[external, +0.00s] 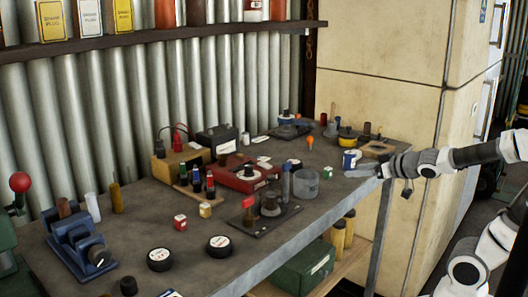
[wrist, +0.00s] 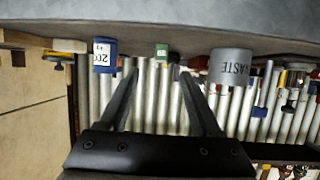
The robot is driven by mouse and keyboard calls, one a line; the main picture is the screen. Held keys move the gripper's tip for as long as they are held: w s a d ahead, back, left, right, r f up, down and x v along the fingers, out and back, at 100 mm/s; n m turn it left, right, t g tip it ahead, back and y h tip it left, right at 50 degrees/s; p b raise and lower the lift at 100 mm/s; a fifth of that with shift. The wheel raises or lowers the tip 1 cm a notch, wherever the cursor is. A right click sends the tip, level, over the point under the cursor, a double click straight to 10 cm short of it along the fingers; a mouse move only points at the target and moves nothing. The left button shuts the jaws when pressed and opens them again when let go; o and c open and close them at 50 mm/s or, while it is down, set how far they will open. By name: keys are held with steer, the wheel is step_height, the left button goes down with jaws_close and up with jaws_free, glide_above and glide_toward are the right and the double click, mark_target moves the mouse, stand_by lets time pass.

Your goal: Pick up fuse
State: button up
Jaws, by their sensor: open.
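No item is plainly marked as the fuse. A small green item with a pale label (external: 328,172) stands on the workbench and may be it. It also shows in the wrist view (wrist: 161,51), small and in line with the gap between my fingers. My gripper (external: 352,172) is at the bench's right edge, low over the top, with its fingers pointing left. In the wrist view my gripper (wrist: 159,76) is open, with nothing between its fingers. The green item is beyond the fingertips, apart from them.
The wrist view is upside down. A blue can with a white label (external: 350,158) and a grey cup marked WASTE (wrist: 232,66) stand on either side of the green item. Red (external: 180,222) and yellow (external: 205,209) small boxes stand farther left on the crowded workbench (external: 250,240).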

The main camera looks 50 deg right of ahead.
mark_target(331, 172)
steer(key=shift+p+x, duration=0.95)
steer(key=shift+x, duration=0.8)
steer(key=shift+w+p, duration=0.35)
steer(key=shift+p, duration=0.05)
steer(key=shift+p+x, duration=0.6)
steer(key=shift+x, duration=0.2)
steer(key=shift+f, duration=0.1)
steer(key=shift+w+p, duration=0.1)
steer(key=shift+p, duration=0.2)
